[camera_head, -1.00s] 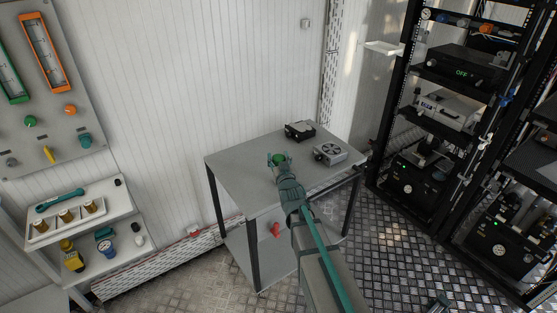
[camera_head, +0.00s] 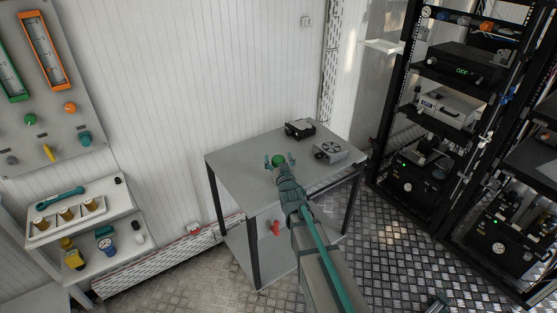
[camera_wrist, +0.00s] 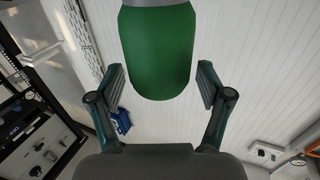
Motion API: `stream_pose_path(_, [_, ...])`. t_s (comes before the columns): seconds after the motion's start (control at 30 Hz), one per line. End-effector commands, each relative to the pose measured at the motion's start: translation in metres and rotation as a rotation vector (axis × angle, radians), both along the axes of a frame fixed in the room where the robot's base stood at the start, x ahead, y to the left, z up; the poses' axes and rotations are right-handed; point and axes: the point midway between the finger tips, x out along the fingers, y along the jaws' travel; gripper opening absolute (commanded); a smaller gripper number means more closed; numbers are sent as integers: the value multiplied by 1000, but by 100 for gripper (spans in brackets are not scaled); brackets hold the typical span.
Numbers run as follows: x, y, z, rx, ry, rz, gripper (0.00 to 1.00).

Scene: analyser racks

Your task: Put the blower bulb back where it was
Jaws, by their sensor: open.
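The blower bulb (camera_head: 279,160) is green and stands on the grey table (camera_head: 235,165), near its middle. In the wrist view the bulb (camera_wrist: 158,50) fills the upper middle, with a grey part at the top edge of the picture. My gripper (camera_head: 280,161) is open, with one finger on each side of the bulb. In the wrist view there is a visible gap between the bulb and each finger of my gripper (camera_wrist: 163,82). The underside of the bulb where it meets the table is hidden in the head view.
A black boxy device (camera_head: 299,129) and a grey unit with a fan (camera_head: 330,151) stand behind and right of the bulb. A red object (camera_head: 275,228) shows below the tabletop. Equipment racks (camera_head: 440,120) stand at the right. A shelf with bottles (camera_head: 80,215) is at the left.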

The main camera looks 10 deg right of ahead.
Motion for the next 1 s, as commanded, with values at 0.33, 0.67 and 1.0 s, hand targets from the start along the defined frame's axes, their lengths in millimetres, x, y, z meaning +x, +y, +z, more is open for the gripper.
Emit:
stream_pose_path(0.33, [-19, 0, 2, 0, 0, 0, 78])
stream_pose_path(0.67, [-80, -1, 2, 0, 0, 0, 78])
stream_pose_path(1.0, [-119, -1, 5, 0, 1, 0, 78])
